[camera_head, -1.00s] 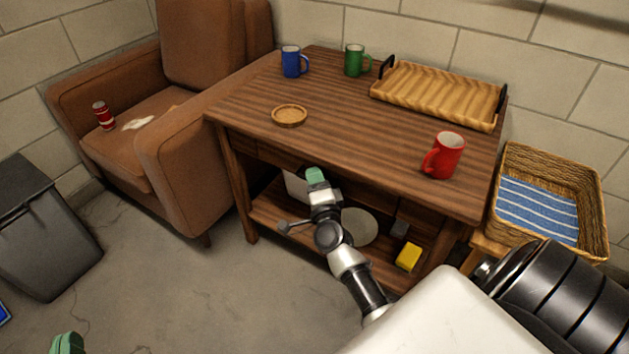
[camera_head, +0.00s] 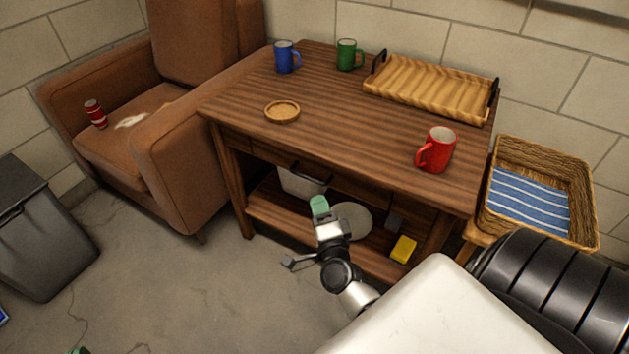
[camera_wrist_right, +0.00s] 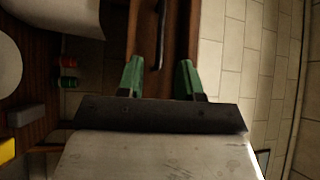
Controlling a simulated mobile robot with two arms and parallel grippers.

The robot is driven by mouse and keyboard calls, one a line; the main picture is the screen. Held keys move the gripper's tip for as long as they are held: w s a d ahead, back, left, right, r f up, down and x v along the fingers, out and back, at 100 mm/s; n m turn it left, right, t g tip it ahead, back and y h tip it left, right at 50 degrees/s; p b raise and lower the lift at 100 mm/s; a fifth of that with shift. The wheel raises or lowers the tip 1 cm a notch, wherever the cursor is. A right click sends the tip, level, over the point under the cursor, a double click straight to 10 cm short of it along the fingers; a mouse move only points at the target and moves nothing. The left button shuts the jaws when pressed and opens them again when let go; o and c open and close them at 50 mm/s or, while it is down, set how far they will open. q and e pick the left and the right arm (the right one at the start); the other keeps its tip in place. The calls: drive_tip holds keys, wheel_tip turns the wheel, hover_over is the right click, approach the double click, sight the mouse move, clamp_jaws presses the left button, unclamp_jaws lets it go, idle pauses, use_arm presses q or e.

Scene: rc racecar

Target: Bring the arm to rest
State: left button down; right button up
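My right arm reaches forward from the lower right in the head view. Its gripper (camera_head: 319,206) has green fingertips and is in front of the wooden table (camera_head: 225,103), below the tabletop by the lower shelf. In the right wrist view the two green fingers of this gripper (camera_wrist_right: 161,80) are spread apart with nothing between them. Beyond them is a brown wooden front with a dark handle (camera_wrist_right: 160,35), not touched as far as I can see. Only a sliver of my left gripper (camera_head: 78,351) shows at the bottom left edge of the head view.
On the table are a blue mug (camera_head: 286,57), a green mug (camera_head: 347,55), a red mug (camera_head: 437,150), a coaster (camera_head: 282,111) and a tray (camera_head: 430,87). A yellow sponge (camera_head: 403,249) is on the shelf. A basket (camera_head: 585,205), armchair (camera_head: 175,155) and bin (camera_head: 45,240) stand around.

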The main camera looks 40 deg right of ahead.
drive_tip(key=shift+s+a, duration=0.25)
drive_tip(key=shift+s, duration=0.4)
